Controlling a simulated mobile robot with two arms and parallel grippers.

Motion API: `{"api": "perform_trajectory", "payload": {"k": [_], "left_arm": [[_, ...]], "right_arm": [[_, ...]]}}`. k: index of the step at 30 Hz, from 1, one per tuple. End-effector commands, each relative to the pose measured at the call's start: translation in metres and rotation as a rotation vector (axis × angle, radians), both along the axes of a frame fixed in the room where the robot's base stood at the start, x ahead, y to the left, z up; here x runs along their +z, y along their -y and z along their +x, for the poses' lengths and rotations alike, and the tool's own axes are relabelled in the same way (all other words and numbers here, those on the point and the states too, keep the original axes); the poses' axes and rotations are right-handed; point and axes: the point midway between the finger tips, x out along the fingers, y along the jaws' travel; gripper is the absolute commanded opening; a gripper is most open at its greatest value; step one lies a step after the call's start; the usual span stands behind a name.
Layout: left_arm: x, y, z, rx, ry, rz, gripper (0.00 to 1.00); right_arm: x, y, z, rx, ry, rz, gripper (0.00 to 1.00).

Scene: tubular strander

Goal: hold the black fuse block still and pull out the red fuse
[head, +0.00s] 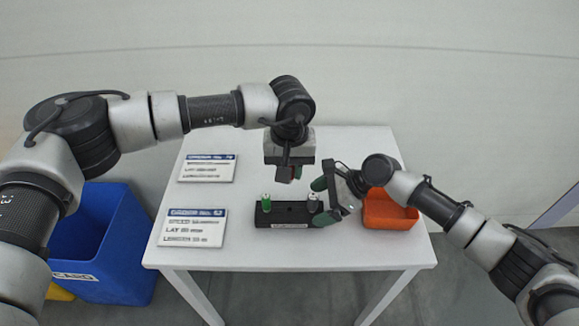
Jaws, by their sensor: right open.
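The black fuse block (286,213) lies on the white table near its front edge. A green fuse (266,203) stands at its left end and a pale grey fuse (313,203) near its right end. My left gripper (289,177) points down above the middle of the block, with the red fuse (297,173) between its fingers, clear of the block; its grip is partly hidden. My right gripper (321,202) is open at the block's right end, one green-tipped finger behind the block and one in front. I cannot tell whether they touch it.
An orange bin (390,214) stands on the table just right of my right gripper. Two printed signs (207,168) (193,228) lie at the table's left. A blue bin (108,250) stands on the floor left of the table (260,255). The table's back right is clear.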

Motion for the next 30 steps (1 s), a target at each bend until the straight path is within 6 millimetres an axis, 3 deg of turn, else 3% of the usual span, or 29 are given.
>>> {"api": "perform_trajectory", "payload": {"k": [30], "left_arm": [[0.065, 0.0, 0.0, 0.0, 0.0, 0.0, 0.0]], "right_arm": [[0.053, 0.0, 0.0, 0.0, 0.0, 0.0, 0.93]]}}
